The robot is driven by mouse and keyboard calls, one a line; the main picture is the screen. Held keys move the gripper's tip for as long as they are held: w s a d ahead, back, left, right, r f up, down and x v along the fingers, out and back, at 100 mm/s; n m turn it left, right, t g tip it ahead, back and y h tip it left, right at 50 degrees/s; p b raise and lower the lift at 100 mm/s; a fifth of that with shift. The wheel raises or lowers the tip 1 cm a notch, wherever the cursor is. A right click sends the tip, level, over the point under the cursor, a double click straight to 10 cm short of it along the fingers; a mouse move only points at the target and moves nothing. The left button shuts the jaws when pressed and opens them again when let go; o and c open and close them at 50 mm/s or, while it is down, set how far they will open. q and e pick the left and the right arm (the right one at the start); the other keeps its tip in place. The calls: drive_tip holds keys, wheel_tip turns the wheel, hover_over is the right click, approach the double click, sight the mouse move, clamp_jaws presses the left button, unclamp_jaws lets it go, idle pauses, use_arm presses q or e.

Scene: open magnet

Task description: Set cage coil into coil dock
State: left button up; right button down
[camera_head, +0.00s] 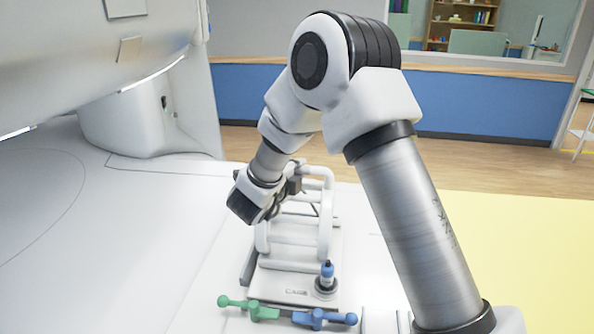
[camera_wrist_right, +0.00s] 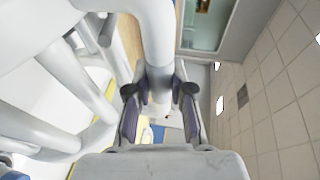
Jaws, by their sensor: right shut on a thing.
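The cage coil (camera_head: 326,215) is a white frame of rounded rings and bars in the middle of the head view. It stands over a pale plate marked with letters like "CAGE" (camera_head: 285,300), which looks like the coil dock; I cannot tell whether it is seated there. My right gripper (camera_head: 292,186) is at the coil's upper far side, partly hidden by its own wrist. In the right wrist view, its two fingers (camera_wrist_right: 160,105) are shut on a white bar of the cage coil (camera_wrist_right: 154,45). My left gripper is not in view.
A blue-topped plug (camera_head: 327,275) stands at the plate's front right corner. A green handle (camera_head: 250,308) and a blue handle (camera_head: 322,318) lie in front of it. The large white scanner (camera_head: 100,60) rises at the left. The white surface on the left (camera_head: 90,240) is clear.

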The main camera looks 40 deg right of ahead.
drive_tip(key=c, duration=1)
unclamp_jaws()
drive_tip(key=shift+o, duration=0.2)
drive_tip(key=v, duration=1.2)
drive_tip(key=shift+s+a, duration=0.1)
